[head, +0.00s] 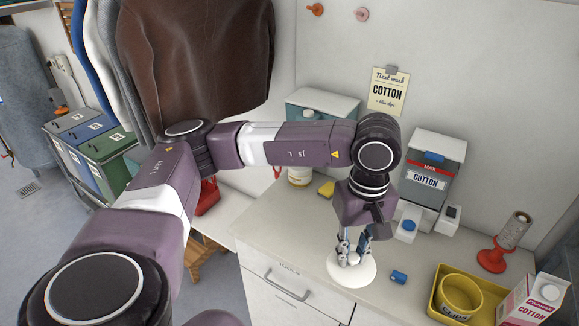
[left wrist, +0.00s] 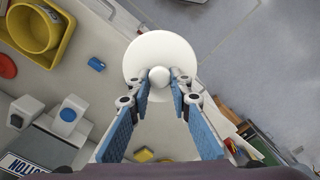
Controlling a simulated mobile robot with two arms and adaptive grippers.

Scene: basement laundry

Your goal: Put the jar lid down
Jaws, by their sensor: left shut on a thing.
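The jar lid (head: 338,270) is a white round disc with a round knob. My left gripper (head: 354,257) points down with its fingers shut on the knob. In the left wrist view the lid (left wrist: 160,50) lies beyond the blue-padded fingers (left wrist: 159,88), with the knob between their tips. The lid overlaps the front edge of the counter (head: 290,235) in the picture; I cannot tell how high it is above the top. My right gripper is not in view.
A small blue object (head: 398,277) lies just right of the lid. A yellow tray (head: 437,300) with a yellow bowl, a cotton carton (head: 535,300) and a red spool stand (head: 491,262) are farther right. A yellow block (head: 326,189) and white tub (head: 299,176) stand behind. Bare counter lies left of the lid.

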